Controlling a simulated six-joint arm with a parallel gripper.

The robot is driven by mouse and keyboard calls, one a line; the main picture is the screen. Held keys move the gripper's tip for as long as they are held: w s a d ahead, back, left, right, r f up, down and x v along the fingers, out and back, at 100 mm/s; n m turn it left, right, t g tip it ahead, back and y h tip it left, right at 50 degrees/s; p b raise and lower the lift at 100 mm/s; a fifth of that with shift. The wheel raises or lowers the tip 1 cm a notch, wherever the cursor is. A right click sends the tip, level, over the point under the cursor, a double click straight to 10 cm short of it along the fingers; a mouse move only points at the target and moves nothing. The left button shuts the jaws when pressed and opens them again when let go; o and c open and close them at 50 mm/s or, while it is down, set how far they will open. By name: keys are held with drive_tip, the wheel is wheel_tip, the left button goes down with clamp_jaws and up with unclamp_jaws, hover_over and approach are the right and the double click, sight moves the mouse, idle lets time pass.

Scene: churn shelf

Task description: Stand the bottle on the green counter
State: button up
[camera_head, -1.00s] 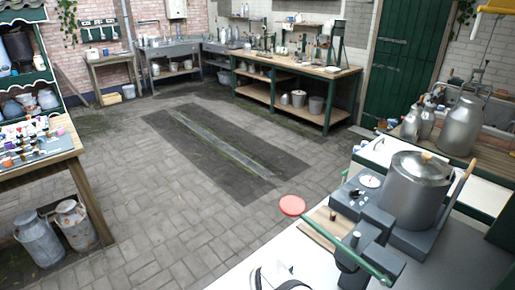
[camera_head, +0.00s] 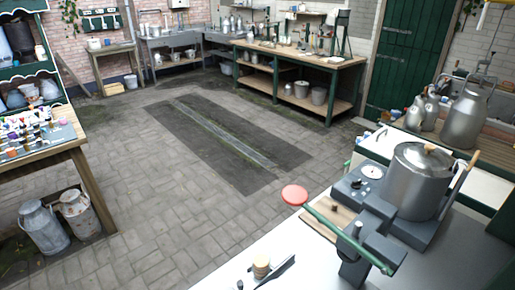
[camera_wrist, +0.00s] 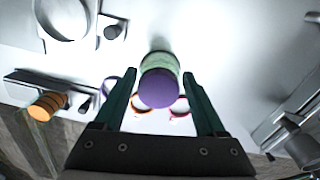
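In the wrist view, a pale green bottle (camera_wrist: 160,62) with a purple cap (camera_wrist: 158,88) lies between my gripper's fingers, cap towards the camera. My gripper (camera_wrist: 155,82) has two dark green fingers spread apart, with gaps on both sides of the bottle. Whether the bottle stands or is tilted is hard to tell. I cannot pick out the bottle or my gripper in the head view. A bench with a green frame and wooden top (camera_head: 345,62) stands at the back. Which surface is the green counter is unclear.
A ridged tan object (camera_head: 262,267) is on the white top (camera_head: 225,280). Milk cans stand right. The floor's middle is clear.

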drive_tip(key=shift+o, duration=1)
wheel_tip(320, 180, up, 12)
drive_tip(key=s+d+m+y, duration=0.1)
drive_tip(key=s+d+m, duration=0.1)
drive_tip(key=d+m, duration=0.4)
drive_tip(key=s+d+m, duration=0.3)
drive_tip(key=d+m, duration=0.3)
drive_tip(key=m, duration=0.4)
drive_tip(key=shift+s+m+y, duration=0.3)
drive_tip(key=shift+m+y, duration=0.1)
